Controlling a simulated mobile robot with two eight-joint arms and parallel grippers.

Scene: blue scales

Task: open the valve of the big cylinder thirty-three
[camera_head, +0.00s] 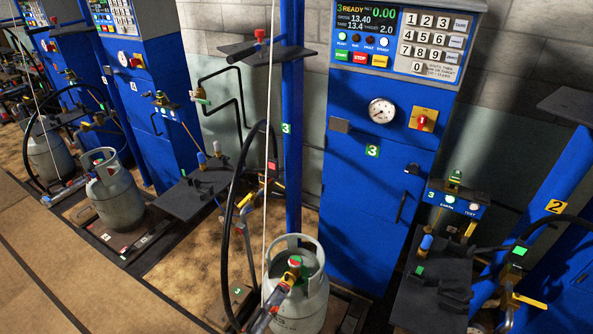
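A grey gas cylinder (300,312) with a ring-shaped collar (307,244) stands upright at the lower middle, in front of the blue scale cabinet marked 3 (372,200). Its lower part is cut off by the frame edge. On its top, inside the collar, is a valve (294,263) with red, green and yellowish parts. A filling head (265,319) with red and grey parts lies close against the valve; I cannot tell whether it is coupled. No number thirty-three is readable on the cylinder. Neither of my grippers shows in this view.
A second grey cylinder (115,204) stands at the left, with another (48,155) behind it. A black hose (228,240) and a thin white cord (271,120) hang near the front cylinder. Dark shelves (190,198) flank it. The brown floor (70,270) at lower left is clear.

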